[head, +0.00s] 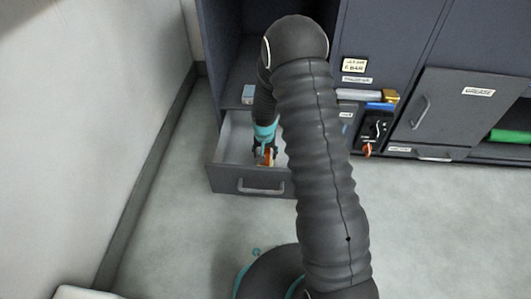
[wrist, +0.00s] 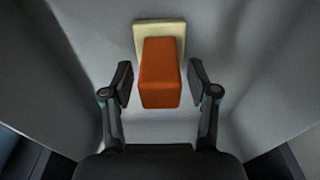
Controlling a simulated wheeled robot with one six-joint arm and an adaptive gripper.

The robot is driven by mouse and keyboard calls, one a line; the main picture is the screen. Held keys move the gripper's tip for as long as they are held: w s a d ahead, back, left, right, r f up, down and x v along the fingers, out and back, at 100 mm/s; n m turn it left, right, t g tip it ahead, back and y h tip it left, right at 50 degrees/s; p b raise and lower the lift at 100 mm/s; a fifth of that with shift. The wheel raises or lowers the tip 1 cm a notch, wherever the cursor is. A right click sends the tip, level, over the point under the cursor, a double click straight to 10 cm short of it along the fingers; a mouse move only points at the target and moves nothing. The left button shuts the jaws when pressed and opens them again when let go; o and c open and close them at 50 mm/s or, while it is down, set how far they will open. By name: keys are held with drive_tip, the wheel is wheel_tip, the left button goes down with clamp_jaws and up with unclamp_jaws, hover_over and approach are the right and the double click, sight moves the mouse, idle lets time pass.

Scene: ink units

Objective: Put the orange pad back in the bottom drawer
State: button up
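The orange pad (wrist: 161,70) is a block-like orange piece with a cream plate at its far end. It is inside the open bottom drawer (head: 228,180), and a little of its orange shows in the head view (head: 268,160). My gripper (wrist: 161,84) reaches down into the drawer with one finger on each side of the pad. The fingers are open, with a narrow gap on both sides. In the head view, my gripper (head: 264,152) partly covers the pad, and my arm hides the drawer's right end.
The dark cabinet stands behind the drawer, with a labelled door (head: 440,105) at the right. A black box with an orange-red part (head: 374,128) and a green roll (head: 512,136) are in its lower bays. A wall is close on the left. The front floor is clear.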

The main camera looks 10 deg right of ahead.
drive_tip(key=s+r+t+p, duration=0.1)
drive_tip(key=s+r, duration=0.3)
drive_tip(key=r, duration=0.7)
drive_tip(key=s+r+n, duration=0.1)
drive_tip(key=s+r, duration=0.3)
drive_tip(key=r, duration=0.7)
drive_tip(key=s+r+t+p, duration=0.1)
drive_tip(key=s+r, duration=0.3)
drive_tip(key=r, duration=0.6)
drive_tip(key=s+r+n+t, duration=0.1)
drive_tip(key=s+r, duration=0.3)
drive_tip(key=s, duration=0.6)
drive_tip(key=s+r+n+t, duration=0.1)
drive_tip(key=s+r, duration=0.4)
drive_tip(key=s, duration=0.5)
drive_tip(key=shift+d+n, duration=0.3)
